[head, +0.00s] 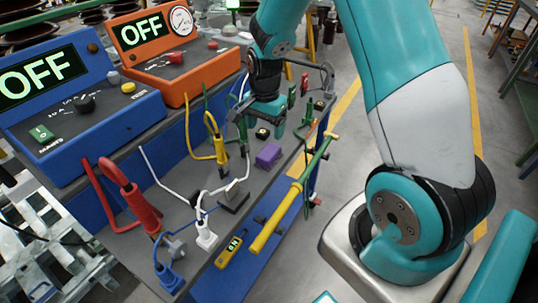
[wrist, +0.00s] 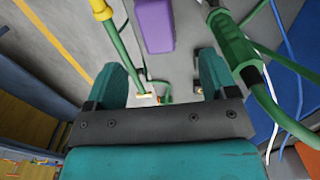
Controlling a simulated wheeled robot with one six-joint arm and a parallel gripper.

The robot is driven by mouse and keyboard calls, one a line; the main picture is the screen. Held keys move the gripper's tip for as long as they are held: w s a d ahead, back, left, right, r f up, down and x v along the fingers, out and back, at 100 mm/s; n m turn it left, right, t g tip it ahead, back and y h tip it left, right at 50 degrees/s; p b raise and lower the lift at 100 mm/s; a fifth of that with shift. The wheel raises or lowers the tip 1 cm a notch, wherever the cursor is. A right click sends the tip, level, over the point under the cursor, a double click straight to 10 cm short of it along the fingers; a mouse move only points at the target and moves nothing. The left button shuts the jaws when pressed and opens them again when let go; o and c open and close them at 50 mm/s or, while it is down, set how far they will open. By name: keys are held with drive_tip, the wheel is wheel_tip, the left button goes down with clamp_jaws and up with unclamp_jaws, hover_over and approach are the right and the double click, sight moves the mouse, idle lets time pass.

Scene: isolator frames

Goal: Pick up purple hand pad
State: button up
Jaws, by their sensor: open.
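The purple hand pad (head: 268,155) is a small purple block lying on the grey bench top. In the wrist view the purple pad (wrist: 154,25) shows at the top centre, beyond the fingertips and roughly in line with the gap between them. My gripper (head: 265,122) is above the bench, just behind the pad in the head view, and apart from it. In the wrist view my gripper (wrist: 160,75) has its two teal fingers spread wide, with nothing held between them.
A yellow and green rod (head: 290,200) runs along the bench's near edge, close to the pad. Yellow-cabled (head: 215,140) and red (head: 140,208) clamps, a white plug (head: 206,236) and a yellow tester (head: 234,247) stand around it. Blue (head: 75,85) and orange (head: 175,55) "OFF" boxes stand behind.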

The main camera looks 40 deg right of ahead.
sight(269, 151)
wheel_tip(269, 151, down, 5)
drive_tip(key=shift+r, duration=0.15)
drive_tip(key=f, duration=0.1)
drive_tip(key=f+p, duration=0.1)
drive_tip(key=d+f, duration=0.1)
drive_tip(key=f, duration=0.1)
drive_tip(key=shift+s+f, duration=0.1)
drive_tip(key=shift+s, duration=0.15)
drive_tip(key=shift+f+p, duration=0.3)
drive_tip(key=shift+f, duration=0.2)
drive_tip(key=c, duration=1)
